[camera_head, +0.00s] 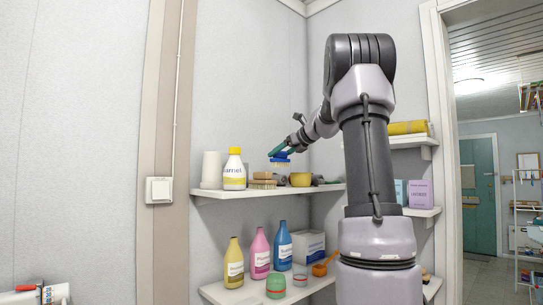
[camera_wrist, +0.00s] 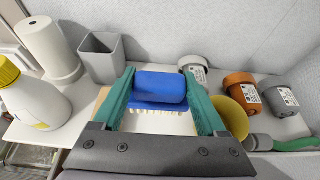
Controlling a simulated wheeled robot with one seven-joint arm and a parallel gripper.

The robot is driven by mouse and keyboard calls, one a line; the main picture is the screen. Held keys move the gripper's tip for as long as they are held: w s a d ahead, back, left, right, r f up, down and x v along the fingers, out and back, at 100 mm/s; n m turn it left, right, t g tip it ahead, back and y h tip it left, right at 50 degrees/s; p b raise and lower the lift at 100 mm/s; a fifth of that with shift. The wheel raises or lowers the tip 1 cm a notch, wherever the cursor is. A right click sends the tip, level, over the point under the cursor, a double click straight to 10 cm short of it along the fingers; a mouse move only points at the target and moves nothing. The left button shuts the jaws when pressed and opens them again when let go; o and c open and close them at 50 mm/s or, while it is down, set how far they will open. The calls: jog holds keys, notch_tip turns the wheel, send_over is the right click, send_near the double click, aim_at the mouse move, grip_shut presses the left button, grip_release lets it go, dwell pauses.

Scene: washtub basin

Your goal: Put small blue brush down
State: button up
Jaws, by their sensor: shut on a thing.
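The small blue brush (camera_wrist: 160,88) has a blue back and pale bristles pointing down. My gripper (camera_wrist: 160,98) is shut on it, with one green finger at each side. In the head view the blue brush (camera_head: 281,157) hangs from my gripper (camera_head: 279,153) above the upper left shelf (camera_head: 220,193). It appears a little above the wooden brushes (camera_head: 263,180) on that shelf. In the wrist view the shelf surface shows white under the bristles. I cannot tell the exact gap between bristles and shelf.
A yellow-capped white bottle (camera_head: 234,170) and a white paper roll (camera_head: 211,169) stand at the shelf's left. The wrist view shows a grey square cup (camera_wrist: 102,57), an orange-brown container (camera_wrist: 241,91) and a yellow round thing (camera_wrist: 235,117) close by. The lower shelf (camera_head: 222,293) holds several bottles.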

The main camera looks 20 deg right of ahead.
jog(key=shift+w+a+f, duration=0.1)
jog(key=shift+w, duration=0.1)
jog(key=shift+f, duration=3.3)
jog(key=shift+f, duration=0.55)
jog(key=o, duration=1.5)
